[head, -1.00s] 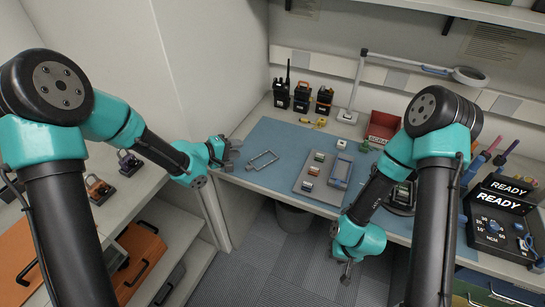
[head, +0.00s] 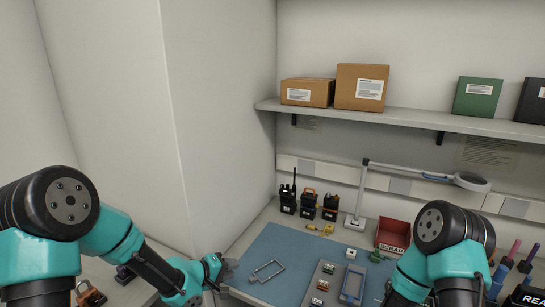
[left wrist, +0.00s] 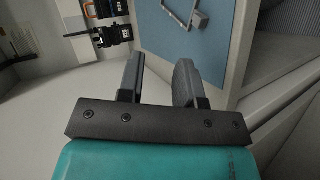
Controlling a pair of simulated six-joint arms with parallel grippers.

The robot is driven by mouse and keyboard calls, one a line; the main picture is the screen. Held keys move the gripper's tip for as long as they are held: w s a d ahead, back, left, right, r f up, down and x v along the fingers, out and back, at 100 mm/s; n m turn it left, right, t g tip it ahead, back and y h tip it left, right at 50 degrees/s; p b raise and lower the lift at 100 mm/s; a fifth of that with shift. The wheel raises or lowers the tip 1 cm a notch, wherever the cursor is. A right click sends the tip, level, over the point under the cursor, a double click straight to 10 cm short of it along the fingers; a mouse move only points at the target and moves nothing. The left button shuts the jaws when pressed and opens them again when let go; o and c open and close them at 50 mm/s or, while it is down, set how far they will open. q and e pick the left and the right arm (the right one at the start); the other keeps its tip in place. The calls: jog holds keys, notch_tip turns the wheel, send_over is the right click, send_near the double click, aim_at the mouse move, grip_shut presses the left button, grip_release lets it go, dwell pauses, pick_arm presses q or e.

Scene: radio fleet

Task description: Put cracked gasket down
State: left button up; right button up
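The gasket, a thin grey rectangular frame (head: 274,275), lies flat on the left part of the blue mat (head: 262,250). No crack can be made out at this size. It also shows at the top of the left wrist view (left wrist: 176,18). My left gripper (head: 230,268) is just left of the mat's edge, apart from the gasket. In the left wrist view its two fingers (left wrist: 158,78) stand apart with nothing between them. My right gripper is below the picture; only its upper arm shows. A red bin labelled SCRAP (head: 393,236) stands at the back of the bench.
A grey tray (head: 322,285) with small parts lies right of the gasket. A magnifier lamp (head: 362,195) stands behind. A shelf (head: 400,123) with boxes hangs above.

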pick_arm(q)
jog(key=s+a+f+m+g+y, duration=0.1)
jog(key=s+a+f+y, duration=0.3)
jog(key=f, duration=0.6)
jog(key=s+a+f+m+g+y, duration=0.1)
jog(key=s+a+f+m+g, duration=0.1)
jog(key=s+f, duration=0.4)
jog(key=s+a+f+m+g+y, duration=0.1)
jog(key=s+f, duration=0.6)
jog(key=s, duration=0.8)
jog(key=a+m+g, duration=0.1)
jog(key=a+g, duration=0.1)
jog(key=g, duration=0.1)
jog(key=shift+a+f, duration=0.15)
jog(key=shift+f, duration=0.15)
